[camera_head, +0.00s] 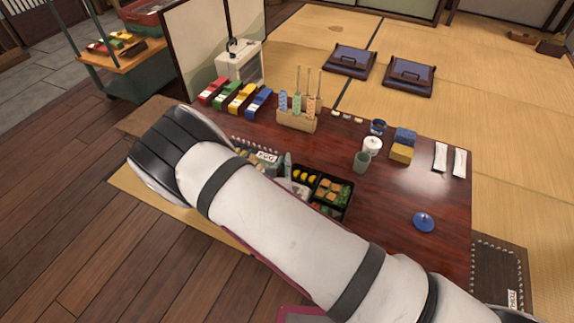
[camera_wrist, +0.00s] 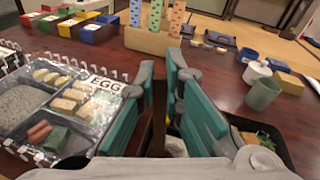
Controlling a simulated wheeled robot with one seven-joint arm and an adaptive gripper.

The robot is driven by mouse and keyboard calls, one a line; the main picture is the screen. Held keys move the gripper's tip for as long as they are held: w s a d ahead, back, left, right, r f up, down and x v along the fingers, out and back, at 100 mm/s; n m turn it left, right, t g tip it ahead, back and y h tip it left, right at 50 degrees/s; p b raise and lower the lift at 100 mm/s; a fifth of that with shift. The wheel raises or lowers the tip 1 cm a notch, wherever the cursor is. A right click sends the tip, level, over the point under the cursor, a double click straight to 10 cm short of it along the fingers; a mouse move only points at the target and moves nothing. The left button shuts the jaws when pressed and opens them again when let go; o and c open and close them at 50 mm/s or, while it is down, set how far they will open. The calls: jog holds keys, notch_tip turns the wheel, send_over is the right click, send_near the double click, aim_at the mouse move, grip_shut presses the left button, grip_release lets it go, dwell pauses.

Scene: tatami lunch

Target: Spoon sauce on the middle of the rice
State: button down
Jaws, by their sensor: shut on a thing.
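My gripper (camera_wrist: 166,70) has teal fingers in the wrist view, shut on a dark brown upright handle (camera_wrist: 159,105). I take this to be the spoon; its lower end and any sauce on it are hidden. The black lunch box (camera_wrist: 287,150) shows partly at right, behind the right finger. In the head view the box (camera_head: 349,212) holds yellow pieces, brown pieces and greens. A pale patch between the fingers in the wrist view may be the rice (camera_wrist: 176,147), mostly covered. The sauce cannot be made out. In the head view my arm hides much of this area.
A clear-topped tray with an EGG label (camera_wrist: 105,84) stands left of my gripper. Behind are a wooden holder (camera_wrist: 150,40) with patterned sticks and several coloured boxes (camera_head: 241,98). A green cup (camera_wrist: 263,93) and white pot (camera_head: 372,146) stand right. The table's right front is mostly clear.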

jog(key=shift+w+a, duration=0.1)
jog(key=shift+a, duration=0.25)
jog(key=shift+w+d+f, duration=0.1)
jog(key=shift+w+d, duration=0.15)
jog(key=shift+w, duration=0.15)
dwell(0.7)
jog(key=shift+d, duration=0.1)
jog(key=shift+s+d+p, duration=0.2)
jog(key=shift+d+p, duration=0.15)
jog(key=shift+d, duration=0.15)
jog(key=shift+s+d+p, duration=0.15)
jog(key=shift+d+p, duration=0.2)
jog(key=shift+d, duration=0.1)
jog(key=shift+d, duration=0.1)
jog(key=shift+s+d+p, duration=0.35)
jog(key=shift+d, duration=0.55)
jog(key=shift+d, duration=0.15)
jog(key=shift+s+d+p, duration=0.35)
jog(key=shift+d+p, duration=0.15)
jog(key=shift+d, duration=0.4)
